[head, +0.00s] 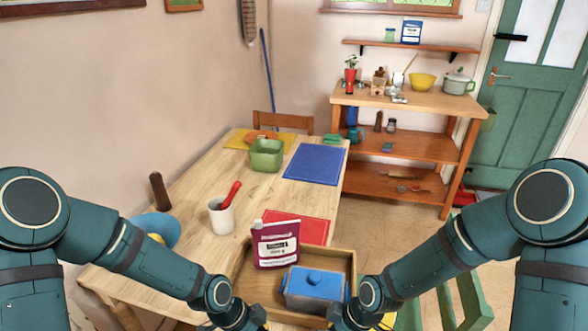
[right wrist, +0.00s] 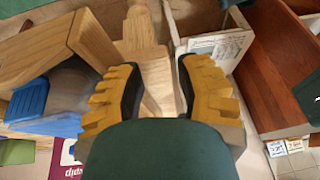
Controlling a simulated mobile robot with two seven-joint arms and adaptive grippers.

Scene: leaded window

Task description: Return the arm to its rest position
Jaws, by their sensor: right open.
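My right gripper (head: 345,318) is at the bottom of the head view, by the near right corner of a wooden tray. In the right wrist view its yellow-padded fingers (right wrist: 155,80) are apart with nothing gripped between them; wooden parts show beyond. My left gripper (head: 240,320) is at the bottom edge, left of the tray's near side, and its fingers are mostly cut off. Both arms reach in from the sides with bent elbows. The wooden tray (head: 343,261) holds a maroon carton (head: 276,245) and a lidded blue dish (head: 315,284).
The wooden table (head: 190,190) carries a white cup (head: 221,217) with a red-handled tool, a green bin (head: 266,155), and blue (head: 315,163) and red (head: 310,232) mats. Shelves (head: 410,145) stand behind; open floor lies between.

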